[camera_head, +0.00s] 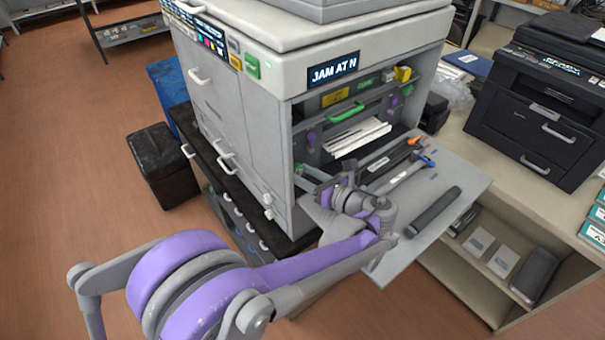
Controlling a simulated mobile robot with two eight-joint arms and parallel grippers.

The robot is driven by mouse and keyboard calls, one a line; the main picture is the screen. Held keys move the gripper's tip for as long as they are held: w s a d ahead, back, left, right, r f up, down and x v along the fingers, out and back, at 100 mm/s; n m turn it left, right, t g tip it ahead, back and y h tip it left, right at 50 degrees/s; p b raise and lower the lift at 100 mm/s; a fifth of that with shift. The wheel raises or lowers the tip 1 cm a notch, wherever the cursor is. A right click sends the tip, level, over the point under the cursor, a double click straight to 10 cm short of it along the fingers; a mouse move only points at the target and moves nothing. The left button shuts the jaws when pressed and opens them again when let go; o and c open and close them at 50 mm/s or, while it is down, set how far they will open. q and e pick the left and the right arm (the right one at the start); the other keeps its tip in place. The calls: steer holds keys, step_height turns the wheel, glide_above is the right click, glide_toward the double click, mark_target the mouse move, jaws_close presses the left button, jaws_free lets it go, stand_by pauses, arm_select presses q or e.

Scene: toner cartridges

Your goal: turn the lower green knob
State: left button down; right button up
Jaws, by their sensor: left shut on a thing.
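The lower green knob (299,168) shows as a small green patch at the lower left inside the open printer (235,130). My left gripper (308,176) reaches into the opening from the front and is shut on the knob. The gripper and wrist hide most of the knob, so its turn angle cannot be told. A green handle (345,113) sits higher up inside, above a stack of jammed white paper (357,138). My right gripper is out of view.
The printer's front door (455,178) is folded down as a shelf, with a dark cylinder (435,211) and long cartridges (393,178) on it. A black printer (540,105) stands on the right counter. A black bin (163,165) stands at left on open floor.

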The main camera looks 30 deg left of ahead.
arm_select(q)
steer(key=c, duration=0.6)
jaws_free()
steer(key=shift+d, duration=0.1)
steer(key=v, duration=1)
steer(key=shift+s+d+r, duration=0.1)
steer(key=shift+s+d, duration=0.05)
steer(key=shift+d, duration=0.15)
